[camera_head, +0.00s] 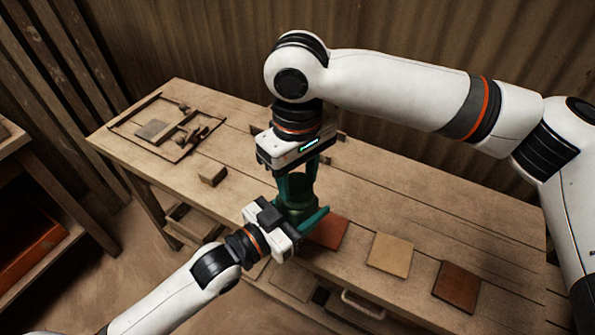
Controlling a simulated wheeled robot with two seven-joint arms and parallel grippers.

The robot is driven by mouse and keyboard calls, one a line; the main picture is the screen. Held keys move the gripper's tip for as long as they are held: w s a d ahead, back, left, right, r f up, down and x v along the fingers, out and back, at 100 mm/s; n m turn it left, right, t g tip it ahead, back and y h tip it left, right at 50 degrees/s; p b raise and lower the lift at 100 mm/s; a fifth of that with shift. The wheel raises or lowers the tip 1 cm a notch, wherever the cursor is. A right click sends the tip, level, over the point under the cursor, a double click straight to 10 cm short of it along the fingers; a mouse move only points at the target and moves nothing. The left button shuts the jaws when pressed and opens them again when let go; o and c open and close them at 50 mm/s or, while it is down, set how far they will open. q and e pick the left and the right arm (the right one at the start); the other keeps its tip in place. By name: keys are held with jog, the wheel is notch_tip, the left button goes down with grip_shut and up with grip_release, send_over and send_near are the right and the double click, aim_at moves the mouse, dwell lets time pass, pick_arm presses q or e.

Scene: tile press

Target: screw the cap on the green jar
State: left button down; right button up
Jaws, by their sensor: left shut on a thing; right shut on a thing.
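The green jar (294,213) stands upright over the wooden table (345,205), near its front edge. My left gripper (300,220) comes in from the front left and is shut on the jar's lower body. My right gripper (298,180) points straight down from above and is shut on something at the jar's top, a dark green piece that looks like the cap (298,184). The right fingers hide most of it, so I cannot tell how it sits on the jar.
A red tile (329,232), a tan tile (390,254) and a brown tile (457,284) lie along the front edge, right of the jar. A wooden frame with small parts (150,130) lies at the far left. A small wooden block (211,174) lies left of the grippers.

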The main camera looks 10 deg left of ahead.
jog(key=m, duration=0.6)
jog(key=shift+m, duration=0.3)
jog(key=m, duration=0.6)
jog(key=shift+a+m, duration=0.1)
jog(key=shift+m, duration=0.2)
jog(key=m, duration=0.6)
jog(key=shift+m, duration=0.3)
jog(key=m, duration=0.6)
jog(key=shift+w, duration=0.1)
jog(key=o, duration=1)
jog(key=shift+c, duration=0.2)
